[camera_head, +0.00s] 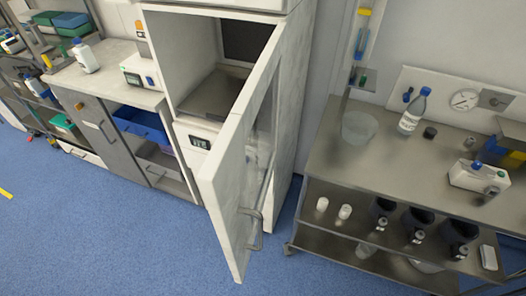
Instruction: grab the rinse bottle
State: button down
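A clear bottle (411,115) with a blue cap and a white label stands on the upper metal shelf of the cart at the right, near the wall. A white bottle (86,58) with a dark blue cap stands on the counter at the left. I cannot tell from the labels which one is the rinse bottle. My gripper is not in view.
A cabinet door (235,160) stands wide open in the middle, reaching out over the blue floor (130,240). A clear bowl (359,128), small black cap (430,133) and white device (478,177) share the metal top (385,165).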

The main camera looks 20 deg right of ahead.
aim_at(87, 61)
jog(key=i+j, duration=0.1)
jog(key=j, duration=0.15)
jog(key=i+j, duration=0.1)
jog(key=j, duration=0.15)
jog(key=i+j+u, duration=0.35)
jog(key=i+j, duration=0.3)
jog(key=j, duration=0.15)
jog(key=i+j+u, duration=0.3)
jog(key=i+j, duration=0.3)
jog(key=i, duration=0.2)
jog(key=i+l+u, duration=0.1)
jog(key=i, duration=0.25)
jog(key=i+l, duration=0.1)
jog(key=i, duration=0.2)
jog(key=u, duration=0.05)
